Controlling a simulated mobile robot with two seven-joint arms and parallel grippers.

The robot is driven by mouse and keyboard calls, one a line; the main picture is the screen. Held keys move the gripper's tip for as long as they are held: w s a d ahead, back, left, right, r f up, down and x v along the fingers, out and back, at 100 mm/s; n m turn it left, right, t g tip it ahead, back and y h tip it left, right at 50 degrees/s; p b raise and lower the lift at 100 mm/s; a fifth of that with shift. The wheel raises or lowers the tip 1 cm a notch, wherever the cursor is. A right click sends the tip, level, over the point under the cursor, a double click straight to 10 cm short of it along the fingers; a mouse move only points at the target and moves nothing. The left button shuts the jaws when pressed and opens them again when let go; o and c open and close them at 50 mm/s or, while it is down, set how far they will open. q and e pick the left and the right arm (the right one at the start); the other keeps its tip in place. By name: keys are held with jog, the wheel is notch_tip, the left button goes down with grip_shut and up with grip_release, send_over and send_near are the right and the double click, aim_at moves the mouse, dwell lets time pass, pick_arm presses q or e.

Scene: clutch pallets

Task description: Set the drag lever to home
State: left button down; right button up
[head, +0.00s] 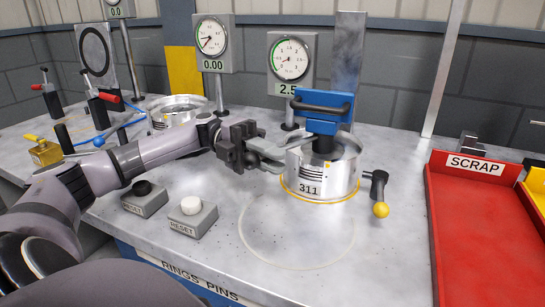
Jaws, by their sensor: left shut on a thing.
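A metal drum marked 311 (311,187) stands on the grey table, with a yellow ring around its base. A blue block with a black handle (323,107) sits upright on top of it. A dark lever with a yellow knob (380,209) is at the drum's right side, its knob hanging low toward the front. I take this for the drag lever. My left gripper (276,161) reaches in from the left and is shut at the drum's left rim; its fingertips are partly hard to make out there. The lever is apart from my left gripper. My right gripper is not in view.
Black (144,189) and white (191,205) button boxes stand below my left arm. Gauges reading 0.00 (213,43) and 2.5 (290,63) stand behind. A red SCRAP tray (478,225) is at right. The table front is clear, with a faint circle marked on it.

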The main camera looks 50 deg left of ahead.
pick_arm(q)
jog(key=shift+s+f, duration=0.2)
jog(key=c, duration=1.3)
grip_release()
jog(key=shift+o, duration=0.7)
jog(key=shift+s+a+r, duration=0.1)
jog(key=shift+s, duration=0.1)
jog(key=shift+w+r, duration=0.1)
